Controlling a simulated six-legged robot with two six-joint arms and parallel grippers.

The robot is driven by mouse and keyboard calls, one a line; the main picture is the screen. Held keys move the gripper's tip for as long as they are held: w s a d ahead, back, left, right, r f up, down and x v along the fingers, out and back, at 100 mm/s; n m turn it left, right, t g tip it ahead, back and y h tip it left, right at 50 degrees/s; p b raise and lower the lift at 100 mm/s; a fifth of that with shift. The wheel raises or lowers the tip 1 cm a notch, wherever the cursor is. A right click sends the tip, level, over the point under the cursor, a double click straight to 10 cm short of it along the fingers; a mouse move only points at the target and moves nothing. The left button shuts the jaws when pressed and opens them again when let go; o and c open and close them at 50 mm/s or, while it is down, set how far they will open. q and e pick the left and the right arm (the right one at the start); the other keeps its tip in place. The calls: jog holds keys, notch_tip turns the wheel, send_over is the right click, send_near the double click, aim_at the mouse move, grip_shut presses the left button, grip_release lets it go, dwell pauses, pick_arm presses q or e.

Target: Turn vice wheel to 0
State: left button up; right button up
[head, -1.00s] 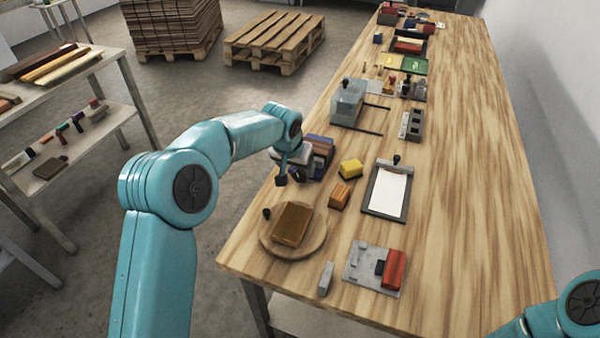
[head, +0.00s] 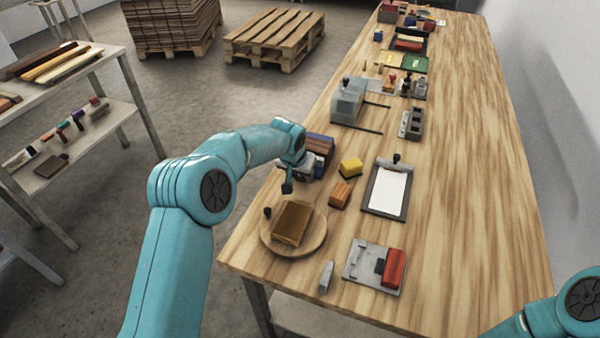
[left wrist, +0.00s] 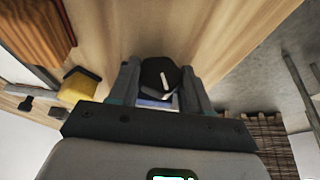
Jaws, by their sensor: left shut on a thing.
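The vice wheel (left wrist: 156,73) is a dark round knob with a short white mark on its face, in the left wrist view. The mark sits tilted. My left gripper (left wrist: 162,85) has its two fingers on either side of the wheel and is shut on it. In the head view my left gripper (head: 287,181) is at the near left side of the vice (head: 318,150), a blue and brown block-like thing on the table's left edge. My arm hides part of the vice and the wheel there. No 0 marking is readable. My right gripper is out of view.
A yellow block (head: 351,167) and an orange-brown block (head: 340,195) stand right of the vice. A round wooden board (head: 270,243) with a brown block lies in front. A clipboard-like plate (head: 385,190) lies further right. The table's right side is clear.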

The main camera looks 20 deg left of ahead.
pick_arm(q)
jog(key=shift+a+h+p, duration=0.15)
jog(key=shift+h+p, duration=0.15)
jog(key=shift+h, duration=0.2)
jog(key=shift+a+f+h, duration=0.1)
jog(key=shift+h, duration=0.3)
jog(key=shift+f+n+h+b, duration=0.15)
jog(key=shift+n+h+b, duration=0.25)
jog(key=shift+h+b, duration=0.25)
jog(key=shift+h, duration=0.45)
jog(key=shift+r, duration=0.2)
jog(key=o, duration=1)
